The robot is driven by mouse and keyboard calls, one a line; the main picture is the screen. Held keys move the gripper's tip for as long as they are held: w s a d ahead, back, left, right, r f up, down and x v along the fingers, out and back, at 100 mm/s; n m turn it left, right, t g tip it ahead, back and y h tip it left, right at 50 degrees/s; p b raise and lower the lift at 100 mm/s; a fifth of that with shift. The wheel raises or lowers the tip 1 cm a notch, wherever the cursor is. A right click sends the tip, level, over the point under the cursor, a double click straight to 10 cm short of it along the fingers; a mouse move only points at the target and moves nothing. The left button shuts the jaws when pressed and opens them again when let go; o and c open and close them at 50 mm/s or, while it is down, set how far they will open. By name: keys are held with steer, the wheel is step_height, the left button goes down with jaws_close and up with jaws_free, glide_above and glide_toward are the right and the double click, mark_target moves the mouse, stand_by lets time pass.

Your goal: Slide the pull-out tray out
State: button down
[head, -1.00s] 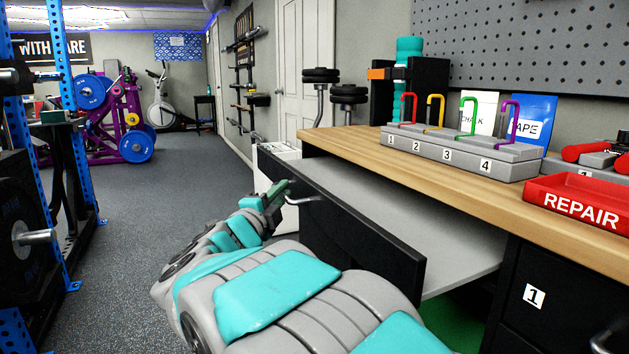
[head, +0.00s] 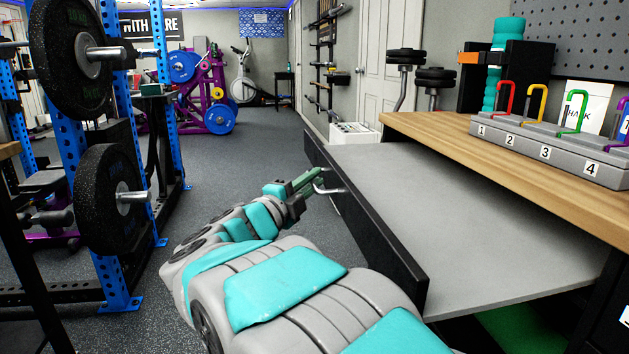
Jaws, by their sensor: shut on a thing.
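The pull-out tray (head: 450,225) is a flat grey board with a black front panel (head: 372,222). It stands well out from under the wooden bench top (head: 470,144). A silver handle (head: 328,189) sits on the outer face of the panel. My gripper (head: 314,182) is at that handle, shut on it. The fingertips are small and partly hidden, and my grey and teal arm fills the lower middle of the head view.
A blue rack with black weight plates (head: 105,199) stands at the left. Open floor (head: 235,170) lies between it and the tray. The tray's top is bare.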

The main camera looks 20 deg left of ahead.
steer(key=c, duration=0.9)
jaws_free()
steer(key=v, duration=0.7)
steer(key=shift+s, duration=0.35)
